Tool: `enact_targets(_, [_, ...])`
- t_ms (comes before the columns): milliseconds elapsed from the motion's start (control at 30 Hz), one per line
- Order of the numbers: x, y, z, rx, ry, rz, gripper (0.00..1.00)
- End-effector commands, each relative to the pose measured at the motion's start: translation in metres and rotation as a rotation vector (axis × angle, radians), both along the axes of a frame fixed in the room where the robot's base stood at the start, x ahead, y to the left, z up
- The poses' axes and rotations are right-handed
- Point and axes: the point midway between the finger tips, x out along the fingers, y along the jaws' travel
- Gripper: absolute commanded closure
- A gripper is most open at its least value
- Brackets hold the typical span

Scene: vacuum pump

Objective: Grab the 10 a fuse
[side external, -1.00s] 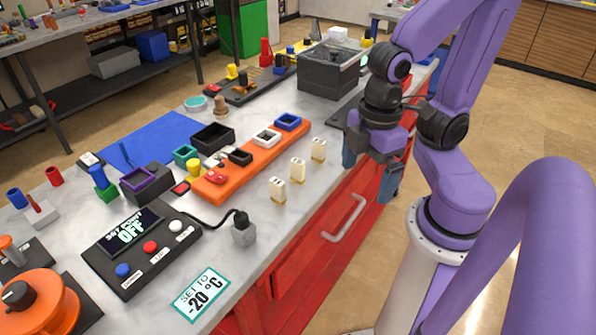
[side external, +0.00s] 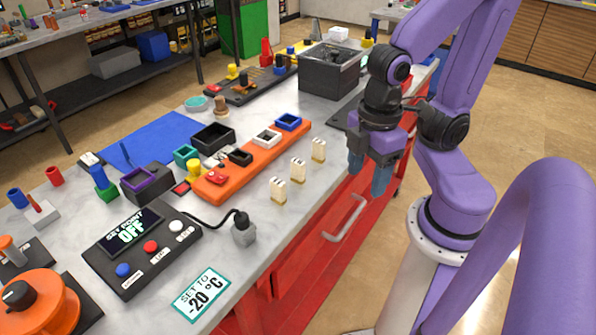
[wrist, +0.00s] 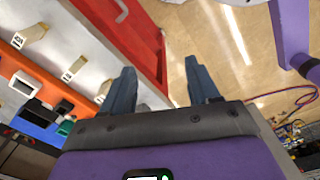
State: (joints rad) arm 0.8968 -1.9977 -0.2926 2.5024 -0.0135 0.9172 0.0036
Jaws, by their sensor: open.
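Three cream two-pronged fuses stand in a row along the bench's front edge: a near one (side external: 278,190), a middle one (side external: 298,169) and a far one (side external: 318,150).
An orange strip (side external: 262,158) with coloured sockets lies behind the fuses. The red cabinet's handle (side external: 345,222) juts out below the bench edge.

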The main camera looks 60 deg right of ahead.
Motion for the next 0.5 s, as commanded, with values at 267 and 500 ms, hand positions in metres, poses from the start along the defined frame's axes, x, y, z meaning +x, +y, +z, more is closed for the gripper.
enact_targets(267, [0.026,-0.042,-0.035,-0.386,-0.076,0.193,0.40])
enact_targets(500, [0.068,-0.074,-0.053,-0.796,-0.194,0.489,0.40])
